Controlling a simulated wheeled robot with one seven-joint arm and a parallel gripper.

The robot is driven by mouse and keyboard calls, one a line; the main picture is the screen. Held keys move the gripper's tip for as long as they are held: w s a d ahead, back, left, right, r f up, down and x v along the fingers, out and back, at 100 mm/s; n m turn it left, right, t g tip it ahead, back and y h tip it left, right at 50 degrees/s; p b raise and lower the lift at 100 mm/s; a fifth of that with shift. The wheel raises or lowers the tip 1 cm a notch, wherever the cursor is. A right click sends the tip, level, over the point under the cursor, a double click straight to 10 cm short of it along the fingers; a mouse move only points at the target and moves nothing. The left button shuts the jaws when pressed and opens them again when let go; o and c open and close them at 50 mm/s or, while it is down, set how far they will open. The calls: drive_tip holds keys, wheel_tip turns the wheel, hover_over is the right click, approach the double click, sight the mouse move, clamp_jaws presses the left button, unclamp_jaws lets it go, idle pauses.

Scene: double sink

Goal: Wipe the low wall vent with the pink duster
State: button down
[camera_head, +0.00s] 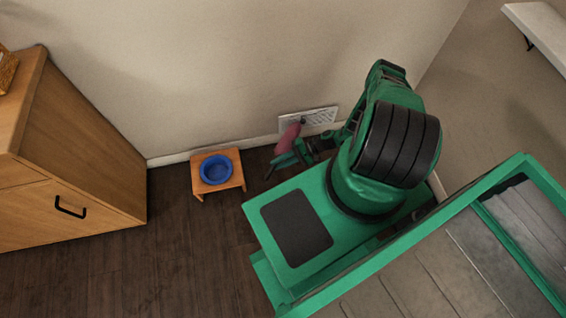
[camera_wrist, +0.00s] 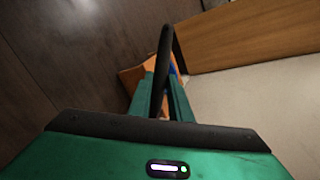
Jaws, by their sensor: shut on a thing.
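The pink duster (camera_head: 288,138) is in my gripper (camera_head: 287,160), low down by the wall. Its pink head points up and overlaps the left part of the white slatted wall vent (camera_head: 322,116) in the head view. I cannot tell whether the head touches the vent. In the wrist view my green gripper fingers (camera_wrist: 166,100) are closed around a dark bar, which looks like the duster's handle (camera_wrist: 165,45). The pink head and the vent do not show clearly there.
A small wooden stand (camera_head: 205,185) with a blue bowl (camera_head: 215,169) stands on the dark floor, left of my gripper. A wooden cabinet (camera_head: 85,150) is further left. Dark floor is free in front of the stand. A white ledge (camera_head: 540,30) is at the upper right.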

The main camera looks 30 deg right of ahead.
drive_tip(key=shift+w+a, duration=0.15)
drive_tip(key=shift+a, duration=0.4)
drive_tip(key=s+a, duration=0.1)
drive_tip(key=s, duration=0.4)
drive_tip(key=shift+s+a, duration=0.35)
drive_tip(key=shift+s, duration=0.05)
drive_tip(key=shift+s, duration=0.1)
drive_tip(key=shift+s+a, duration=0.2)
drive_tip(key=shift+s, duration=0.5)
drive_tip(key=shift+s+a, duration=0.15)
drive_tip(key=shift+s, duration=0.5)
